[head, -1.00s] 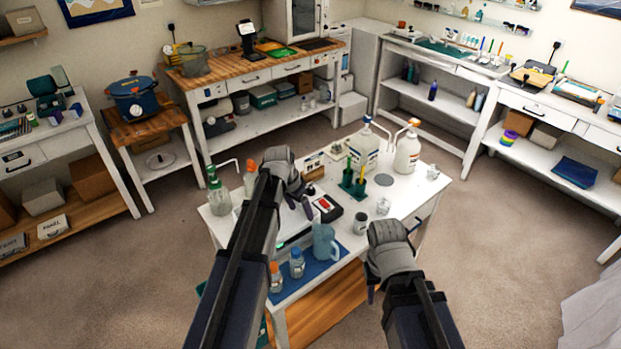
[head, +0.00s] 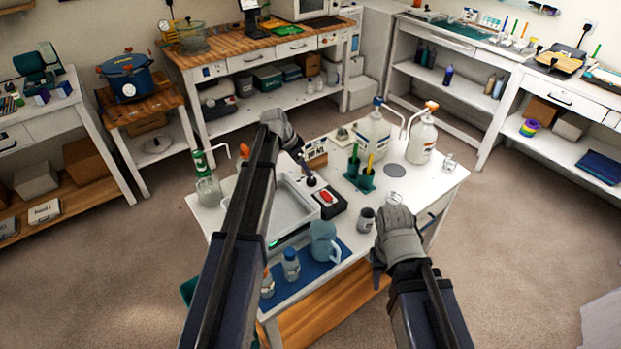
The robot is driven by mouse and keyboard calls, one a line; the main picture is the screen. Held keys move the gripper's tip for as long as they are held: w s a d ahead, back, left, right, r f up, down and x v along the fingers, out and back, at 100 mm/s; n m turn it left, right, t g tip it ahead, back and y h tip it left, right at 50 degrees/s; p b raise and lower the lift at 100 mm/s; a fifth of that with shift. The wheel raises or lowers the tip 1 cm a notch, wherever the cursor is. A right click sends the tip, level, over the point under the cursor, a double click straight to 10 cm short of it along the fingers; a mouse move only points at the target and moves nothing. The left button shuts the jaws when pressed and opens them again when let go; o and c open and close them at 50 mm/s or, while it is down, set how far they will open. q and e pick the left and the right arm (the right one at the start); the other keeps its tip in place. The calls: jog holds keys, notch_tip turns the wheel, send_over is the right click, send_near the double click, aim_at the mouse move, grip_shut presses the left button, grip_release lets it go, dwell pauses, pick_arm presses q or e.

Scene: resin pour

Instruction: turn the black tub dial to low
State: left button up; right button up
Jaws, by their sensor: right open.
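A blue tub (head: 128,78) with orange handles stands on a small wood-topped stand at the left in the head view. I cannot make out a black tub for certain. My right gripper (head: 384,258) is open at the table's right front edge, far from the tub.
The white table (head: 440,185) in front carries a tray (head: 290,205), a black box with a red top (head: 328,201), a blue jug (head: 323,241) and white pump bottles (head: 421,138). A wood-topped bench (head: 225,58) stands behind. Carpet (head: 150,250) is clear at left.

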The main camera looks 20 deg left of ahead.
aim_at(311, 180)
pick_arm(q)
jog(key=shift+b+x, duration=3.6)
jog(key=shift+x, duration=0.35)
grip_shut()
